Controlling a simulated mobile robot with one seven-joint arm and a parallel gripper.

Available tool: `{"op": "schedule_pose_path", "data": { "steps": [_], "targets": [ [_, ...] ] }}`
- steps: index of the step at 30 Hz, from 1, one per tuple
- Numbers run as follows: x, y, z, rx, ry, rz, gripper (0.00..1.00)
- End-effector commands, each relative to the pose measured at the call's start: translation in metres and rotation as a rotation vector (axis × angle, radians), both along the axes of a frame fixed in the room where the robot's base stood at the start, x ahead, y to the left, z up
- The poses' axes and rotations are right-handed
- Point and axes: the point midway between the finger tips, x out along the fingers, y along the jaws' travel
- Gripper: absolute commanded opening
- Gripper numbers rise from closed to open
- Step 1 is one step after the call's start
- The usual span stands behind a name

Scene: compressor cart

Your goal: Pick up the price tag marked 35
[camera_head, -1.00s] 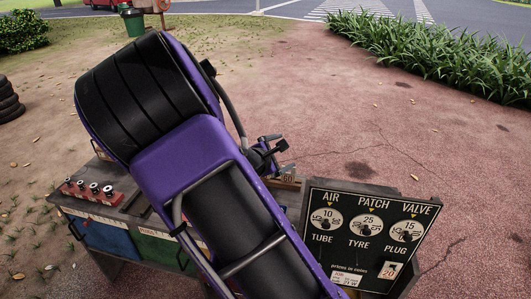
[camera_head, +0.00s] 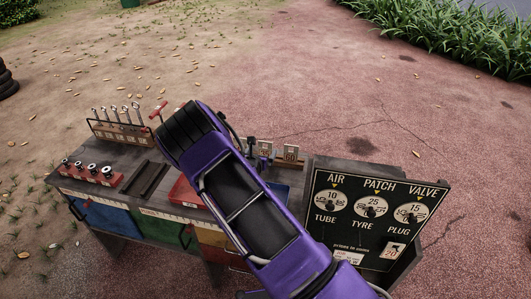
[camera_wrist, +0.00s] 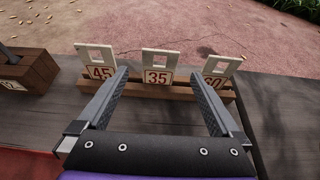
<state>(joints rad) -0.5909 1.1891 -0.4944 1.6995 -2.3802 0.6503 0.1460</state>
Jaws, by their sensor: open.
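The price tag marked 35 (camera_wrist: 156,68) stands upright in a slotted wooden rack (camera_wrist: 150,90) in the wrist view, the middle of three tags. The tag 45 (camera_wrist: 100,66) is to its left and a tag partly covered by my right finger, reading like 60 (camera_wrist: 216,72), is to its right. My gripper (camera_wrist: 160,82) is open and empty, its fingers spread to either side of the 35 tag, in front of the rack. I cannot tell how far they are from it. In the head view my arm hides much of the rack; the 60 tag (camera_head: 291,153) shows there.
A black price board (camera_head: 362,245) stands right of the rack. A red tray (camera_head: 187,192), a socket rack (camera_head: 92,174) and a spanner rack (camera_head: 118,132) are to the left on the cart top. A wooden block (camera_wrist: 25,75) lies left of the tag rack.

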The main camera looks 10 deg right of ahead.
Motion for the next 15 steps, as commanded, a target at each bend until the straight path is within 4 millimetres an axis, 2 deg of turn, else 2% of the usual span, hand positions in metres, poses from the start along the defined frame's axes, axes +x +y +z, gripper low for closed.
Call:
{"op": "schedule_pose_path", "data": {
  "steps": [3,11,15],
  "targets": [
    [0.012,-0.005,-0.006,0.0,0.0,0.0,1.0],
    [0.028,-0.012,-0.016,0.0,0.0,-0.001,1.0],
    [0.045,-0.019,-0.026,-0.001,-0.002,0.0,1.0]
  ]
}}
